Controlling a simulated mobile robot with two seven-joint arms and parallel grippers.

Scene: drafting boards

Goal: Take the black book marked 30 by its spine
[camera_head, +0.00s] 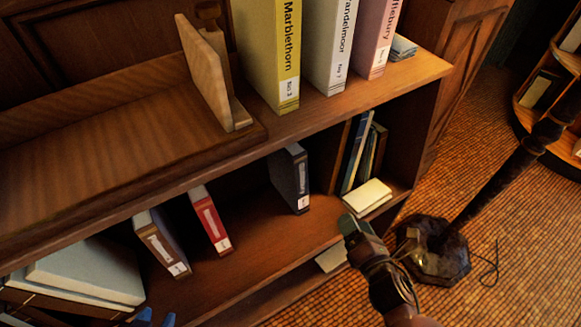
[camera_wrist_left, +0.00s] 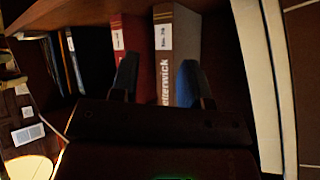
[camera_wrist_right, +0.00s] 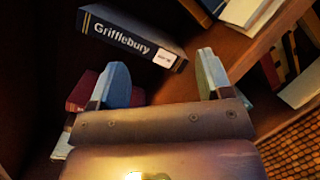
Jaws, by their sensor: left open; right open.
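The black book (camera_head: 290,178) stands upright on the lower shelf in the head view, with a white label low on its spine. In the right wrist view the black book (camera_wrist_right: 128,37) reads "Grifflebury"; its label number is too small to read surely. My right gripper (camera_head: 352,224) is open and empty, in front of the shelf, right of and nearer than the book. In its wrist view the open fingers (camera_wrist_right: 161,78) are apart from the book, below its spine. My left gripper (camera_head: 156,319) is open at the bottom left, its fingers (camera_wrist_left: 156,80) facing a brown book.
A red book (camera_head: 210,220) and a brown book (camera_head: 162,243) stand left of the black one. Thin books (camera_head: 358,155) and a cream block (camera_head: 367,196) are to its right. Bare shelf lies around the black book. A lamp stand (camera_head: 433,250) rises at right.

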